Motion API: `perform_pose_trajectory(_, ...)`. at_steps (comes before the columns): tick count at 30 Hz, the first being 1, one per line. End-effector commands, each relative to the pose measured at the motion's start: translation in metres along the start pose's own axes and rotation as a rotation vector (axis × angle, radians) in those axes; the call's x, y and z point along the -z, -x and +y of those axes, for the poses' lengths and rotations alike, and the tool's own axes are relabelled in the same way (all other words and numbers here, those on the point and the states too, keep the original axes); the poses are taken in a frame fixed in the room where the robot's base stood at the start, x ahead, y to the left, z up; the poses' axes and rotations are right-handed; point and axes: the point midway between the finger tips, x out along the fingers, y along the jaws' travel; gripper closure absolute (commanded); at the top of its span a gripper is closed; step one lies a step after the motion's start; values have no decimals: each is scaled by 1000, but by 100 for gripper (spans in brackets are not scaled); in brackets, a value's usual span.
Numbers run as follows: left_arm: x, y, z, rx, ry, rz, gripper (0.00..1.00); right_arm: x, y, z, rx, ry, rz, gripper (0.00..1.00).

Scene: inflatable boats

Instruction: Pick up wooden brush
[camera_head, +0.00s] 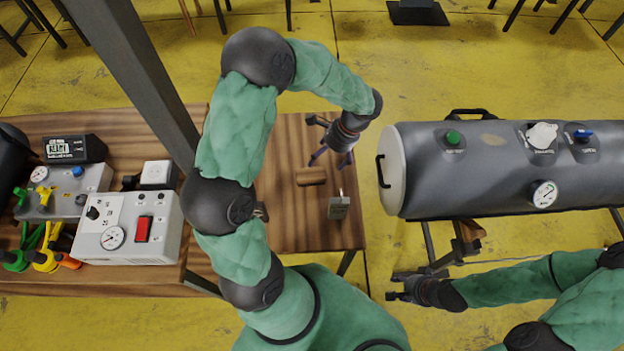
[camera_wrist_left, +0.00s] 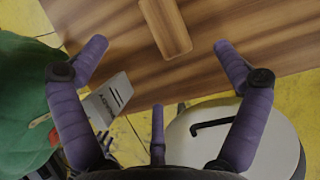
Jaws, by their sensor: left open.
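The wooden brush (camera_head: 311,176) appears as a small brown block lying on the wooden table; bristles cannot be made out. It also shows in the left wrist view (camera_wrist_left: 167,27) at the top, partly cut off by the frame edge. My left gripper (camera_head: 331,158) is above the table, just up and to the right of the brush in the head view. Its purple fingers (camera_wrist_left: 160,48) are spread and empty, with the brush beyond the gap between them. My right gripper (camera_head: 393,287) is low at the right, away from the table, with its fingers apart and empty.
A grey metal tagged item (camera_head: 339,208) stands near the brush. A large grey cylinder tank (camera_head: 490,165) stands right of the table. A control box (camera_head: 128,228) and other gauges fill the left side. The tabletop around the brush is mostly clear.

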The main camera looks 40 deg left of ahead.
Motion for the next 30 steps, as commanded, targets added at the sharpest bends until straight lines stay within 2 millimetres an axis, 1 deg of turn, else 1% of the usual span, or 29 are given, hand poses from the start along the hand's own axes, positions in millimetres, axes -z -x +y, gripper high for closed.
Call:
perform_pose_trajectory(1, 4, -9, 0, 0, 0, 0, 3, 0, -9, 3, 0, 0, 0, 60)
perform_pose_trajectory(3, 5, -12, 0, 0, 0, 0, 3, 0, -12, 4, 0, 0, 0, 60)
perform_pose_trajectory(8, 5, -21, 0, 0, 0, 0, 3, 1, -14, 5, 0, 0, 0, 60)
perform_pose_trajectory(11, 4, -33, 0, -2, 1, -2, 3, 1, -16, 6, 0, 0, 0, 60)
perform_pose_trajectory(16, 5, -59, 0, -2, 1, -1, 3, 1, -22, 8, 0, 0, 0, 60)
perform_pose_trajectory(18, 4, -65, 0, -1, 0, -1, 3, 1, -23, 8, 0, 0, 0, 60)
perform_pose_trajectory(23, 4, -73, 1, -1, 0, 0, 3, 1, -24, 9, 0, 0, 0, 60)
perform_pose_trajectory(26, 3, -84, 2, -2, 1, -1, 3, 1, -28, 10, 0, 0, 0, 60)
perform_pose_trajectory(30, 3, -105, 3, -3, 0, -1, 3, 1, -34, 12, 0, 0, 0, 60)
